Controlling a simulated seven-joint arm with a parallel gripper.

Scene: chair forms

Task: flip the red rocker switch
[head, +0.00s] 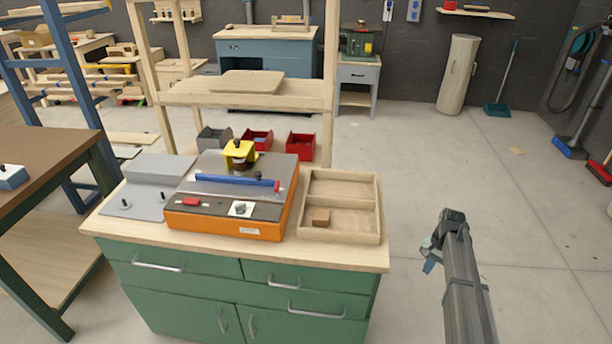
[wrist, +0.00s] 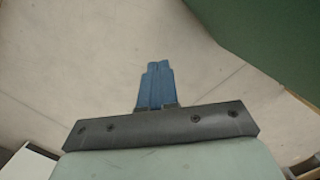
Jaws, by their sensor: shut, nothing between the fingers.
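The red rocker switch (head: 191,202) is a small red block on the dark front panel of an orange and grey bench machine (head: 262,222) in the head view. The machine stands on the wooden top of a green cabinet. My gripper (head: 429,262) is to the right of the cabinet, over open floor and well apart from the switch. In the wrist view its blue fingers (wrist: 155,84) are together and hold nothing. The wrist view shows floor and a green surface, not the switch.
On the cabinet top (head: 345,253), a wooden tray (head: 377,210) with a small block (head: 321,216) stands right of the machine. A grey plate (head: 138,198) lies left of it. A blue bar (head: 235,180) and yellow part (head: 239,153) rise behind the switch.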

